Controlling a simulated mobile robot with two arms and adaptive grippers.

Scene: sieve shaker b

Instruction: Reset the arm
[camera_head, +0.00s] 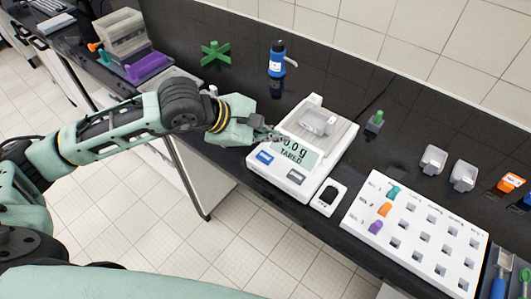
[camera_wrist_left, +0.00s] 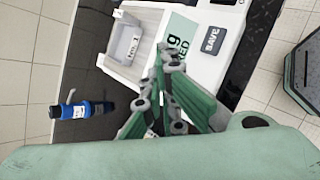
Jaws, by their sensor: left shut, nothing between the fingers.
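My left gripper (camera_head: 272,136) reaches in from the left in the head view and is over the front left part of the white balance (camera_head: 333,140). Its fingers are shut with nothing between them. In the left wrist view the closed fingers (camera_wrist_left: 172,62) show in front of the balance (camera_wrist_left: 215,72). The display reads 0.0 g and TARED, partly covered by the gripper. A small clear container (camera_head: 317,121) sits on the balance pan; in the left wrist view it (camera_wrist_left: 128,45) bears a "No. 1" label. My right gripper is in neither view.
A blue bottle (camera_head: 277,62) and a green cross-shaped stand (camera_head: 215,54) are behind the arm. A white rack (camera_head: 412,235) with square holes and colored pieces lies right of the balance.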

